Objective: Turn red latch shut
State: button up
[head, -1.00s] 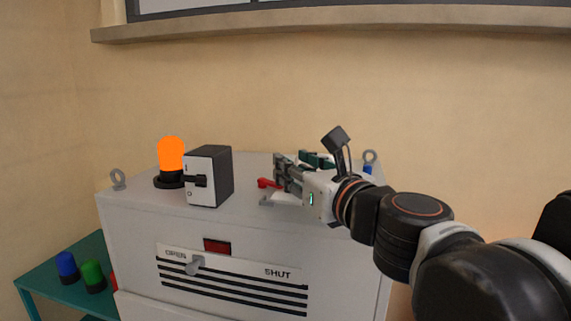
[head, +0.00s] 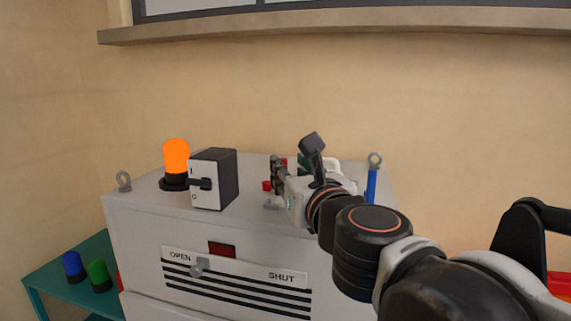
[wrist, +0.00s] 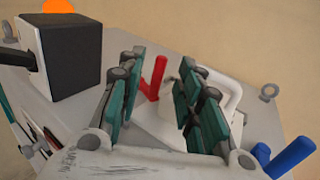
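The red latch (wrist: 155,80) stands on the top of the pale grey cabinet. In the wrist view it shows as an upright red bar with a short foot, between my two fingers and a little beyond them. In the head view only small parts of the red latch (head: 267,185) show beside my fingers; the rest is hidden. My gripper (wrist: 158,70) is open, with a clear gap between its green-padded fingers. I see no finger pressed on the latch, though contact is hard to tell. It also shows over the cabinet top in the head view (head: 280,172).
A black and white switch box (head: 226,180) and a lit orange lamp (head: 176,156) stand left of my gripper. A white looped handle (wrist: 232,95) and a blue handle (wrist: 290,157) stand right. The grey knob (head: 197,268) sits near OPEN on the cabinet front.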

jog(key=shift+a+r+m+h, duration=0.1)
jog(key=shift+a+m+h, duration=0.4)
jog(key=shift+a+h, duration=0.35)
jog(key=shift+s+a+m+h+p, duration=0.5)
jog(key=shift+a+h, duration=0.1)
jog(key=shift+h, duration=0.15)
jog(key=s+a+m+h+p, duration=0.1)
jog(key=s+a+m+h, duration=0.25)
jog(key=s+h, duration=0.35)
jog(key=shift+y, duration=0.6)
jog(key=x, duration=0.4)
jog(key=b+x, duration=0.1)
jog(key=x, duration=0.3)
jog(key=d+f+x, duration=0.1)
jog(key=x, duration=0.4)
jog(key=shift+d+b, duration=0.1)
jog(key=shift+b, duration=0.3)
grip_shut()
